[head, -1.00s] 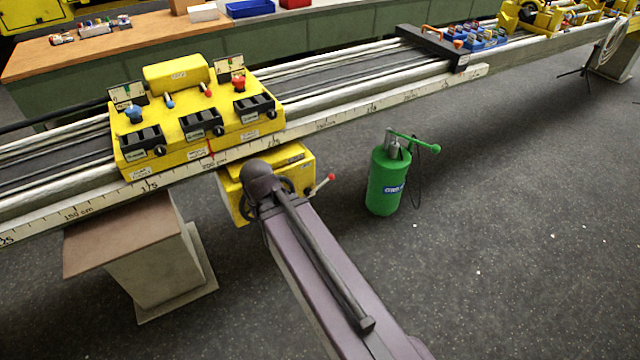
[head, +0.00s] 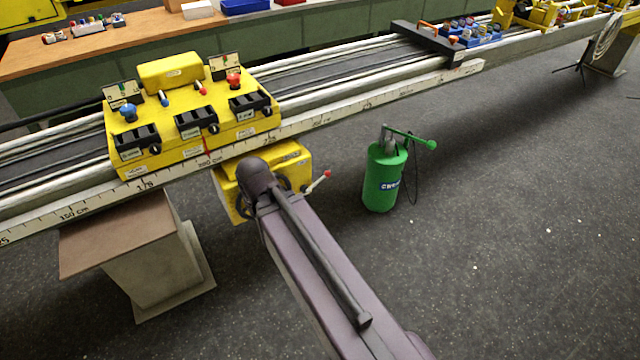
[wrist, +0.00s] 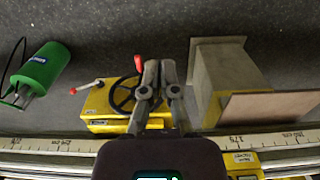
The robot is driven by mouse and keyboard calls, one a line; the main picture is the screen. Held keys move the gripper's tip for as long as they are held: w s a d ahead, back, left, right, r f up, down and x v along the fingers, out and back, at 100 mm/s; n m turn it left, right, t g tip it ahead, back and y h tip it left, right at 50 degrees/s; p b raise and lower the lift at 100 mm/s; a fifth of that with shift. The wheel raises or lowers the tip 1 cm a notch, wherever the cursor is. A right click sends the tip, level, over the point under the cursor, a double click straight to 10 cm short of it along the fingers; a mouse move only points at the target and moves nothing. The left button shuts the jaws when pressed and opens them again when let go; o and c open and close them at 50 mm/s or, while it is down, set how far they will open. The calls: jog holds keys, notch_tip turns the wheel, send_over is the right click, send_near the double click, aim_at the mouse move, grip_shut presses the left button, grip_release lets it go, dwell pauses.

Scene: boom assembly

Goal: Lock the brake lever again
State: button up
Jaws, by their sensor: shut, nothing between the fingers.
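A lever with a pale rod and a red knob (head: 318,181) sticks out of the right side of the yellow box (head: 290,158) under the rail. In the wrist view the lever (wrist: 86,86) is at the left end of the yellow box (wrist: 100,104). I cannot tell for certain that this is the brake lever. A dark handwheel (wrist: 124,95) with a red handle is on the box. My gripper (wrist: 159,68) is shut and empty, its fingers to the right of the handwheel in the picture. In the head view my arm hides the gripper and part of the box.
A yellow carriage (head: 190,112) with dark switch boxes and coloured knobs sits on the long rail with a measuring scale (head: 340,116). A green canister (head: 384,178) with a pump handle stands on the floor to the right. A support pillar (head: 150,260) stands left. Floor at right is open.

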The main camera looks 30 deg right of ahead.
jog(key=o, duration=0.7)
jog(key=shift+w+f, duration=0.1)
jog(key=shift+f, duration=0.1)
jog(key=shift+c, duration=0.2)
jog(key=o, duration=0.3)
jog(key=shift+w+f+b, duration=0.2)
jog(key=shift+f+b, duration=0.15)
jog(key=shift+b, duration=0.2)
jog(key=w+d+f+t+y+b, duration=0.3)
jog(key=w+d+f+y+b, duration=0.15)
jog(key=w+f+b, duration=0.7)
jog(key=m+t+b, duration=0.6)
jog(key=t+b, duration=0.9)
jog(key=b, duration=2.4)
send_near(328, 173)
jog(key=s, duration=0.3)
jog(key=shift+s+d+f+h, duration=0.1)
jog(key=shift+d+f+h, duration=0.25)
jog(key=shift+d, duration=0.15)
jog(key=x, duration=1.4)
jog(key=shift+f, duration=0.25)
